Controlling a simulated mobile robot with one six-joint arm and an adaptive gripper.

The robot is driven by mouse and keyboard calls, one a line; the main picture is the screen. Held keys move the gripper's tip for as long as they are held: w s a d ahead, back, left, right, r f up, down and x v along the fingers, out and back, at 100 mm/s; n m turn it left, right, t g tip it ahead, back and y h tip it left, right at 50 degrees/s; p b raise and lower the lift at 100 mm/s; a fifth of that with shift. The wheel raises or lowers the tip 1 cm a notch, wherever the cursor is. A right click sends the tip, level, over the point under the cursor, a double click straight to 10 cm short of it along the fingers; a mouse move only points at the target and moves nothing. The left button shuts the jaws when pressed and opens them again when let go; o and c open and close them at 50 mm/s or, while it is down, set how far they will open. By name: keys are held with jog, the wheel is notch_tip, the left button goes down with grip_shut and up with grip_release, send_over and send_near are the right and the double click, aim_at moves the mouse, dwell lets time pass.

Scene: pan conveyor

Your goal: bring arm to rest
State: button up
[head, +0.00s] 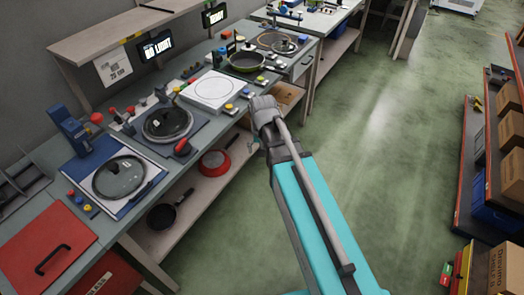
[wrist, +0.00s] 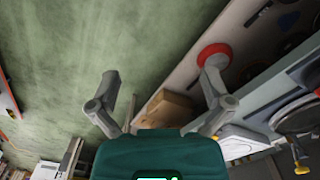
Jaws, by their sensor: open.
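My gripper (wrist: 161,66) is open in the wrist view, with its two grey fingers spread wide and nothing between them. Past the fingers are the green floor and the workbench's lower shelf. My arm (head: 310,215) reaches forward in the head view, its turquoise link ending in a grey joint beside the bench's front edge. The gripper itself is mostly hidden behind that joint in the head view.
A red pan (head: 214,163) and a black pan (head: 165,214) lie on the lower shelf. Shelves with boxes (head: 511,130) stand right. The floor (head: 390,150) between is clear.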

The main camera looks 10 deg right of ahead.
jog(key=s+d+n, duration=0.1)
jog(key=s+d, duration=0.6)
jog(key=shift+s+d+n, duration=0.15)
jog(key=shift+s+n, duration=0.05)
jog(key=shift+n, duration=0.1)
jog(key=shift+c, duration=0.3)
dwell(1.4)
